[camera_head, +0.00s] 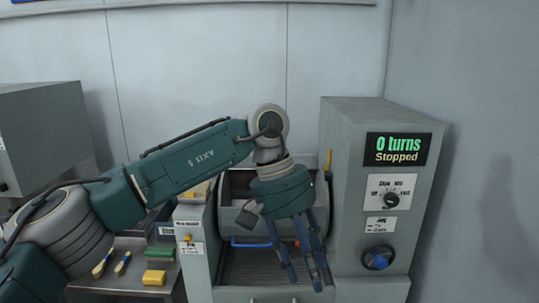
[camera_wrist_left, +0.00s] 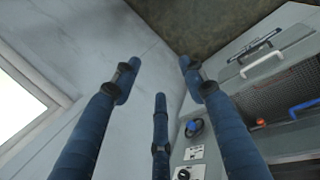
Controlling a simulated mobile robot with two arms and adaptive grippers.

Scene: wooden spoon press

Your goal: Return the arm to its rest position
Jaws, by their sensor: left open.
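My left arm (camera_head: 195,160) reaches in from the left. My left gripper (camera_head: 306,284) hangs in front of the press (camera_head: 345,200), fingers pointing down and spread. In the left wrist view its three blue fingers (camera_wrist_left: 160,75) are apart with nothing between them. The press has a display reading "0 turns Stopped" (camera_head: 398,149), a black selector knob (camera_head: 391,200) and a blue knob (camera_head: 379,259). The gripper hides part of the press opening, so I cannot tell from the head view whether it touches anything. My right gripper is not in view.
A metal table (camera_head: 125,284) at lower left holds two yellow-handled tools (camera_head: 104,262), a yellow block (camera_head: 154,277) and a green block (camera_head: 161,253). A grey cabinet (camera_head: 45,135) stands at far left. A blue handle (camera_head: 250,244) shows in the press opening. Plain walls stand behind and right.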

